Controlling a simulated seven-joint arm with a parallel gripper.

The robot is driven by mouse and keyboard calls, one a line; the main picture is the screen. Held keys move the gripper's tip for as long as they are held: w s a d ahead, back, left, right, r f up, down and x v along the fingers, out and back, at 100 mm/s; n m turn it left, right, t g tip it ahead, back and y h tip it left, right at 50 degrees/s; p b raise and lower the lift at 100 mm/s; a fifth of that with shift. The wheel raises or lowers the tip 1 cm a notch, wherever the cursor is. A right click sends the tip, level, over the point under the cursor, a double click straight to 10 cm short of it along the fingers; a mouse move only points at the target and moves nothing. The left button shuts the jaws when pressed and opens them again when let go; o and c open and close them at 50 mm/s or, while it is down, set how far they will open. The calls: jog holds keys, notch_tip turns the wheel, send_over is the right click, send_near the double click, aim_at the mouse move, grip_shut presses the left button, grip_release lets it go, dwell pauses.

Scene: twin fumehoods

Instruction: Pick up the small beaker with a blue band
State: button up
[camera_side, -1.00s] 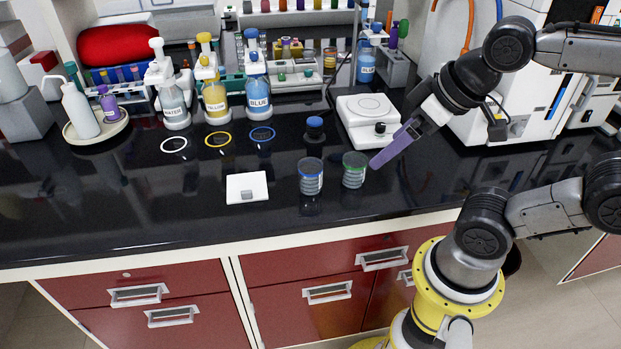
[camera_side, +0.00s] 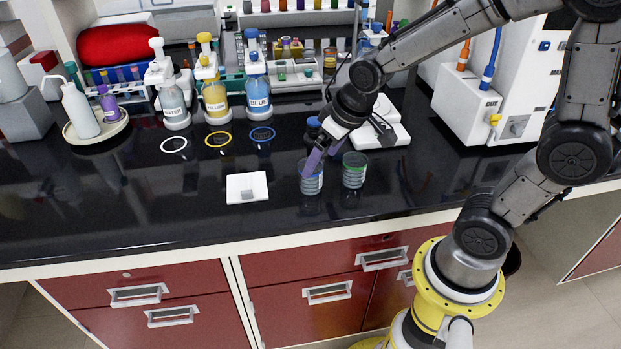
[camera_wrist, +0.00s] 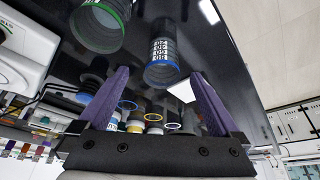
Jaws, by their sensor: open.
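The small beaker with a blue band (camera_side: 311,180) stands upright on the black bench, left of a similar beaker with a green band (camera_side: 355,172). Whether a finger touches the beaker I cannot tell.
A white square plate (camera_side: 247,187) lies left of the beakers. A balance (camera_side: 388,130) stands behind them, partly hidden by my arm. Labelled bottles (camera_side: 257,88) and coloured rings (camera_side: 218,139) are further back. The bench front on the left is clear.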

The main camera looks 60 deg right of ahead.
aim_at(313, 175)
jog(key=shift+a+x, duration=0.15)
jog(key=shift+x, duration=1.4)
jog(key=shift+a+x, duration=0.1)
jog(key=shift+x, duration=1.5)
jog(key=c, duration=1.5)
jog(key=shift+r, duration=0.1)
